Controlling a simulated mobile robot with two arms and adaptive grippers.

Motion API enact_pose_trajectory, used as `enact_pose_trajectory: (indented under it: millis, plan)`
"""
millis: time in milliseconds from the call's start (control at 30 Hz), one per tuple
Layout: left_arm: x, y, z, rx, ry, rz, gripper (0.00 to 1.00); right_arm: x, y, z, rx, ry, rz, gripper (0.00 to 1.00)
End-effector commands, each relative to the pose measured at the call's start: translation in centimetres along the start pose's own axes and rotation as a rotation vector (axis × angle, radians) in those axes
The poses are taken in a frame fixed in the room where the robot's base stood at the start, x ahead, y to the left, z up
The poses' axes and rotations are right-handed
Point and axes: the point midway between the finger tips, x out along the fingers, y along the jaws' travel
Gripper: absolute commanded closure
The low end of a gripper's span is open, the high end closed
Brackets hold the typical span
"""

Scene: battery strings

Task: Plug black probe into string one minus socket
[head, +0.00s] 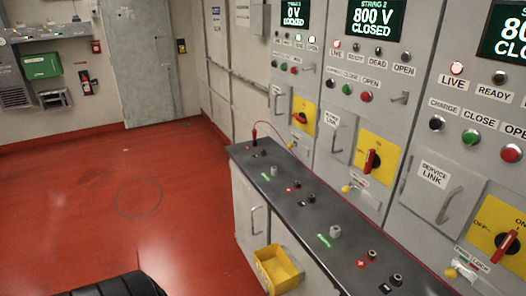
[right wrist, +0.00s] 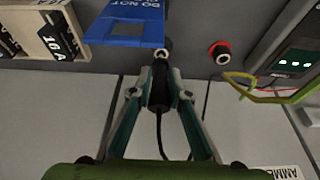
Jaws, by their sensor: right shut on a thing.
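In the right wrist view my right gripper (right wrist: 160,82) is shut on the black probe (right wrist: 159,97), whose black lead hangs down between the fingers. The probe's far end points up at a pale metal ring (right wrist: 162,53) below a blue tag; I cannot tell whether the ring is part of the probe or a socket, or whether they touch. A red-ringed socket (right wrist: 220,52) is to the right. In the head view a red lead (head: 268,124) rises from the far end of the dark bench top (head: 285,185). Neither gripper shows in the head view.
The blue tag (right wrist: 125,28) and a wooden box of fuses (right wrist: 42,30) are at upper left in the wrist view. A meter (right wrist: 290,60) with a yellow-green cord is at right. In the head view, a yellow bin (head: 277,268) hangs on the bench front; the red floor is open.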

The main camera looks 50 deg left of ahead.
Motion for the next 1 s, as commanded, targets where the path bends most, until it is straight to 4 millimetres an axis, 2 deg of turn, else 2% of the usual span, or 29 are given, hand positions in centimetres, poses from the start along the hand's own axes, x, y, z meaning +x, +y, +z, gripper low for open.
enact_pose_trajectory:
  millis: [500, 1000]
  plan:
    - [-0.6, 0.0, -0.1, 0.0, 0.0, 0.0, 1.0, -1.3, -0.1, -0.5, 0.0, 0.001, -0.001, 1.0]
    - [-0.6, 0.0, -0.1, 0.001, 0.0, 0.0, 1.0, -1.3, 0.0, -0.5, 0.0, 0.001, -0.001, 1.0]
